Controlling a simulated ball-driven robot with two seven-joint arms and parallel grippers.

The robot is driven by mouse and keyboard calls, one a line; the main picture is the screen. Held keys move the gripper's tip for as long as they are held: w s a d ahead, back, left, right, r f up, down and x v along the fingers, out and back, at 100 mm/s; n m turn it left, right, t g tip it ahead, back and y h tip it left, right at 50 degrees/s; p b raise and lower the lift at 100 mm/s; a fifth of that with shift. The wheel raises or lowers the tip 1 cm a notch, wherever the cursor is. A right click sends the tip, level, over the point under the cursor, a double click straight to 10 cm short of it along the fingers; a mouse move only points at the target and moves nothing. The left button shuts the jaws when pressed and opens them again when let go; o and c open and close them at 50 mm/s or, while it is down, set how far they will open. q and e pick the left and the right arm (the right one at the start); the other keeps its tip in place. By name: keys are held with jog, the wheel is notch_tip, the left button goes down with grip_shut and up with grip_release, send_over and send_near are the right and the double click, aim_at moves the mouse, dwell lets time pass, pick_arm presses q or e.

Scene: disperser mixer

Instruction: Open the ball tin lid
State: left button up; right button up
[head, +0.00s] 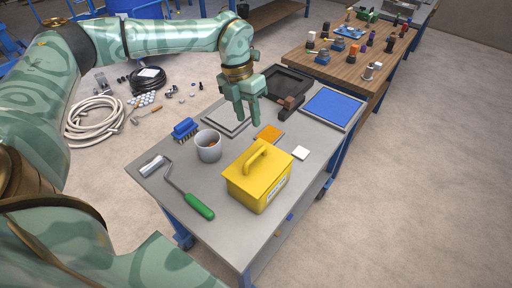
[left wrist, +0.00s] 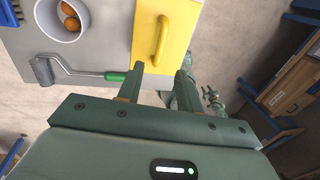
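The ball tin (head: 258,183) is a yellow box near the front right of the grey table. Its yellow lid (head: 248,167) is on and carries an arched handle (head: 255,155). The lid also shows in the left wrist view (left wrist: 175,20), with its handle (left wrist: 161,38) just past my fingertips. My left gripper (head: 248,118) is open and empty, fingers pointing down, above the table and apart from the tin. Its two fingers show spread in the left wrist view (left wrist: 160,76). A small green mechanical part right of them may be my right gripper; its fingers are unclear. The tin's inside is hidden.
A grey cup (head: 208,148) with orange balls (left wrist: 70,18), a blue brush (head: 185,128) and a green-handled roller (head: 197,203) lie left of the tin.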

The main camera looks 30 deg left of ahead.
aim_at(256, 153)
pick_arm(q)
jog(key=f, duration=0.3)
jog(key=d+f+b, duration=0.1)
jog(key=f, duration=0.3)
jog(key=d+f+b, duration=0.1)
jog(key=f, duration=0.3)
jog(key=shift+d+f, duration=0.1)
jog(key=shift+d, duration=0.1)
jog(key=shift+s, duration=0.1)
grip_shut()
